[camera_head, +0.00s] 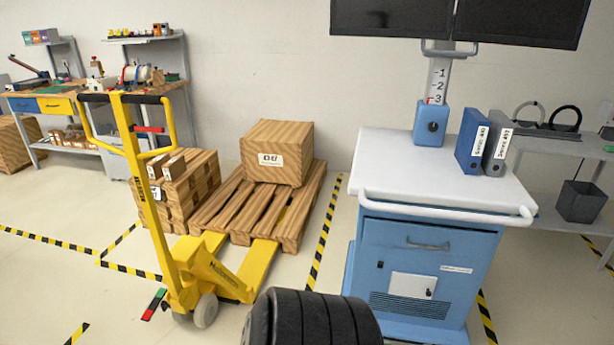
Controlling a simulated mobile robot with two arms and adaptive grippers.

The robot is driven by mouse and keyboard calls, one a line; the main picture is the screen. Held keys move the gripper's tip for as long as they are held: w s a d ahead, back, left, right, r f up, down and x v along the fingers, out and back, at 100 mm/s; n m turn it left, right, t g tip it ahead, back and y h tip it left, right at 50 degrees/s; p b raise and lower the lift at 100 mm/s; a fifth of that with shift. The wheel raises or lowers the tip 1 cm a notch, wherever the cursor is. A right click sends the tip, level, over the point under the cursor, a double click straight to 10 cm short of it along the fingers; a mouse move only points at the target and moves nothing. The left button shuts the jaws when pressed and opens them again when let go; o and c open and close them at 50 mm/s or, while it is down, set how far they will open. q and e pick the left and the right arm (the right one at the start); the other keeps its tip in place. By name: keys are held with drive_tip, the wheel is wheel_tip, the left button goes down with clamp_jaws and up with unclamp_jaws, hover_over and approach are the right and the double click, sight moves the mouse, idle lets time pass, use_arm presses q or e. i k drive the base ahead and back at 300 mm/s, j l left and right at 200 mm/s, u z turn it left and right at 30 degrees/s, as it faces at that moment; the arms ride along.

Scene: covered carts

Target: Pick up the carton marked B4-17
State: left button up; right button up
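A wooden-brown carton (290,140) with a white label sits at the back of a wooden pallet (237,206). The print on its label is too small to read, so I cannot tell whether it is B4-17. More brown boxes (190,200) are stacked at the left of the pallet, partly behind the pallet jack's handle; their small labels are also unreadable. Neither of my grippers is in view.
A yellow pallet jack (205,270) stands in front with its forks at the pallet. A blue cart (425,245) with a white top, binders (472,140) and monitors stands right. A cluttered workbench (75,102) is back left. Striped tape marks the floor.

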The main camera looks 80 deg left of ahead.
sight(155, 169)
drive_tip(key=k+j+u, duration=0.1)
drive_tip(key=u, duration=0.4)
drive_tip(key=j+u, duration=0.2)
drive_tip(key=u, duration=0.3)
drive_tip(key=j+u, duration=0.2)
drive_tip(key=u, duration=0.25)
drive_tip(key=j+u, duration=0.25)
drive_tip(key=u, duration=0.25)
drive_tip(key=j+u, duration=0.2)
drive_tip(key=u, duration=0.3)
drive_tip(key=i+j+u, duration=0.5)
drive_tip(key=j, duration=0.4)
drive_tip(key=i+j+u, duration=0.45)
drive_tip(key=i+j, duration=0.7)
drive_tip(key=i+j+z, duration=0.15)
drive_tip(key=j, duration=0.35)
drive_tip(key=i+j+z, duration=0.15)
drive_tip(key=j, duration=0.4)
drive_tip(key=j+z, duration=0.2)
drive_tip(key=j, duration=0.35)
